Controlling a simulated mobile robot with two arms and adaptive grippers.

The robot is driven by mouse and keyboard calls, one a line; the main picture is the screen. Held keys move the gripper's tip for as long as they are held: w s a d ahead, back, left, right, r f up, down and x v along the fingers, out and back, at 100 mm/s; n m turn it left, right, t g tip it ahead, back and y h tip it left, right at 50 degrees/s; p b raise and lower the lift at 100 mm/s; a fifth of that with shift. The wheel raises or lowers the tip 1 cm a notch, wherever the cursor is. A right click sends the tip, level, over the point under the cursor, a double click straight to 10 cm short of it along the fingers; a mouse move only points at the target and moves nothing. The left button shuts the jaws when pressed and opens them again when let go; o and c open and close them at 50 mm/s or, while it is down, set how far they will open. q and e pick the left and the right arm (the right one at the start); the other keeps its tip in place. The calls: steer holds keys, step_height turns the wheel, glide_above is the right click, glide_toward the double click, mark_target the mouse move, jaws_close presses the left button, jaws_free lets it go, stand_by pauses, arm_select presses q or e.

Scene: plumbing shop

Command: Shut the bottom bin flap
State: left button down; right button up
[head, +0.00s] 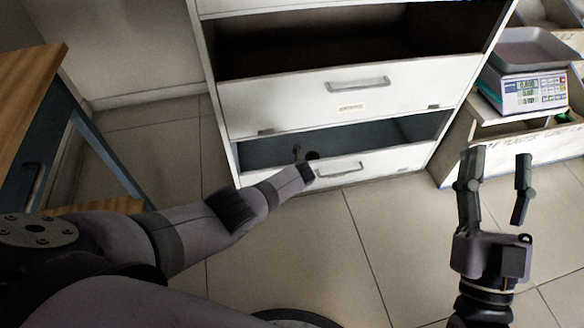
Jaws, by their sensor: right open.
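The bottom bin flap (385,163) is the lowest white front of the cabinet, with a grey bar handle (341,170). It stands open, with a dark gap above its top edge. My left arm reaches across to the flap's left half. My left gripper (305,154) shows only as small dark parts at the flap's top edge, mostly hidden behind my wrist; I cannot tell whether it touches the flap. My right gripper (499,188) is open and empty, raised over the floor at the right, apart from the cabinet.
The bin flap above (280,101) also stands open, with a handle and label. A wooden-topped table (25,70) stands at the left. A scale (527,92) sits on a white unit at the right. The tiled floor before the cabinet is clear.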

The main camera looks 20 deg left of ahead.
step_height(320, 180, down, 6)
steer(key=w+g+h+p, duration=0.2)
steer(key=w+g, duration=0.1)
steer(key=g, duration=0.1)
steer(key=s+d+f+g+h+p, duration=0.1)
steer(key=s+f+g, duration=0.3)
steer(key=f, duration=0.4)
steer(key=s+d+f+g+h+p, duration=0.2)
steer(key=s+d+f+g, duration=0.2)
steer(key=f+g, duration=0.3)
step_height(320, 180, down, 2)
steer(key=shift+s+m, duration=0.4)
